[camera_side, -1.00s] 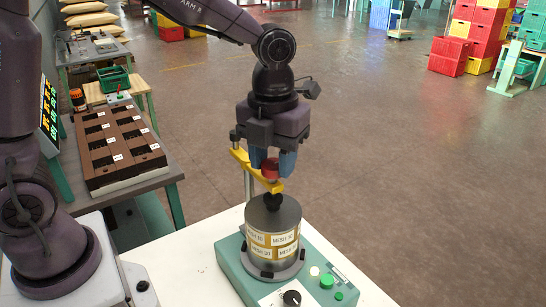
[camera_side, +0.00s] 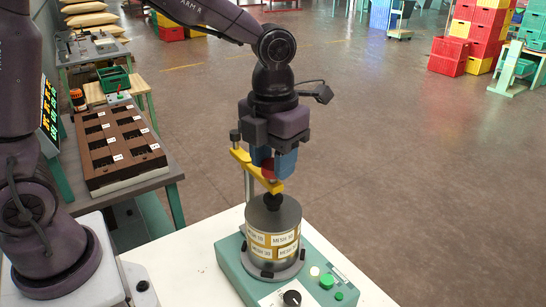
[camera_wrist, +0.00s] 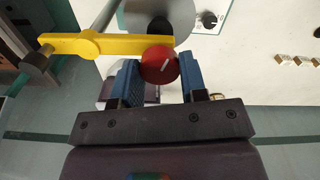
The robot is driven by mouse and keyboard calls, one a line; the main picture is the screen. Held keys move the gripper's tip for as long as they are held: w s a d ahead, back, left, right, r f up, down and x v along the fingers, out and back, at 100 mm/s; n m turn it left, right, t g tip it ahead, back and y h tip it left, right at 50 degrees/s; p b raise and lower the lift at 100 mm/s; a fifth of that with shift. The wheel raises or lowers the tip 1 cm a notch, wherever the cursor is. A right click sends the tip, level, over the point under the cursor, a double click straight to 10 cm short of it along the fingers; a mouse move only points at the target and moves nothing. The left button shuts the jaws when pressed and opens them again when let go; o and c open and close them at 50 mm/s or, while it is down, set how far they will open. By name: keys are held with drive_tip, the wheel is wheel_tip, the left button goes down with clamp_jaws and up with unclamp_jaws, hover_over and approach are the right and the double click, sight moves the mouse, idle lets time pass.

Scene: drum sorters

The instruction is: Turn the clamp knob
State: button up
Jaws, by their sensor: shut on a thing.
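The red clamp knob (camera_wrist: 160,64) has a white line on its top. It sits at the end of the yellow clamp arm (camera_wrist: 118,45), above the sieve drum. My gripper (camera_wrist: 160,75) has its blue fingers on both sides of the knob, shut on it. In the side view my gripper (camera_side: 273,166) points down over the yellow arm (camera_side: 257,171), and the knob (camera_side: 268,170) is mostly hidden by a finger. The drum (camera_side: 273,232) with several "MESH" labels stands on the green shaker base (camera_side: 233,272), below a black piece under the clamp arm.
A post (camera_side: 248,186) holds the yellow arm at its back end. A dial (camera_side: 292,298) and green buttons (camera_side: 327,281) are on the front of the base. A brown tray with dark slots (camera_side: 118,143) lies on a bench to the left.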

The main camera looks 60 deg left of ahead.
drive_tip(key=o, duration=0.9)
drive_tip(key=shift+r, duration=0.1)
wheel_tip(320, 180, up, 13)
drive_tip(key=shift+f, duration=0.1)
drive_tip(key=shift+s+a+f+n+t, duration=1.15)
drive_tip(key=shift+s+n, duration=1.25)
drive_tip(key=shift+n, duration=3.15)
drive_tip(key=shift+s+a+f+n+t, duration=0.55)
drive_tip(key=shift+s+a+n, duration=1.5)
drive_tip(key=shift+n, duration=3.45)
drive_tip(key=shift+s+a+f+n+t, duration=0.85)
drive_tip(key=shift+s+n, duration=1.9)
drive_tip(key=shift+n, duration=2.8)
